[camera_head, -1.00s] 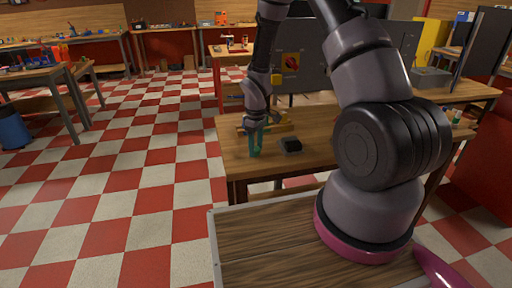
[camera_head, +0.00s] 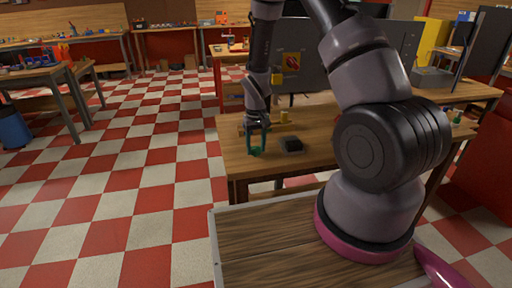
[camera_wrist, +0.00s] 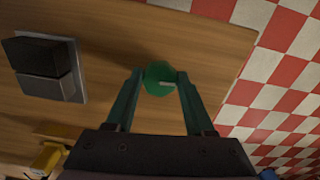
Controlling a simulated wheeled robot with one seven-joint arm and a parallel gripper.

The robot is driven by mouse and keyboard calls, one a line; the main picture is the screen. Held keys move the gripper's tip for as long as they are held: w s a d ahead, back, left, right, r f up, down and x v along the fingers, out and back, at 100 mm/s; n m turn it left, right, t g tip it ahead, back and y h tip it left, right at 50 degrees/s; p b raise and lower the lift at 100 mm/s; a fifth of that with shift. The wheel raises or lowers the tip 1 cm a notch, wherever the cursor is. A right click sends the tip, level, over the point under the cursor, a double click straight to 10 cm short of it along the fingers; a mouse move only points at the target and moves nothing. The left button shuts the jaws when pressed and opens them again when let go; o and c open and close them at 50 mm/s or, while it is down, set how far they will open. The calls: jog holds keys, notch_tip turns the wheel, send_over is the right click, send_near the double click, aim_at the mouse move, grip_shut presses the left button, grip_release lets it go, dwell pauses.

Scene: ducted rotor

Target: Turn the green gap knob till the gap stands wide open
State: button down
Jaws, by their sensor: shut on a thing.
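The round green gap knob (camera_wrist: 160,78) lies between my two green fingertips in the wrist view. In the head view my gripper (camera_head: 256,151) points down at the left front part of the wooden table (camera_head: 236,172); the knob cannot be made out there. The gap itself cannot be made out in either view.
A black block on a grey plate (camera_wrist: 45,68) sits left of the knob in the wrist view, and right of my gripper in the head view (camera_head: 292,145). A yellow part (camera_head: 284,117) stands behind. The table edge is close, with checkered floor (camera_wrist: 285,75) beyond.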

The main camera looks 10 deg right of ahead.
aim_at(256, 149)
dwell(0.4)
jog(key=shift+c, duration=1.3)
grip_release()
notch_tip(256, 149, up, 11)
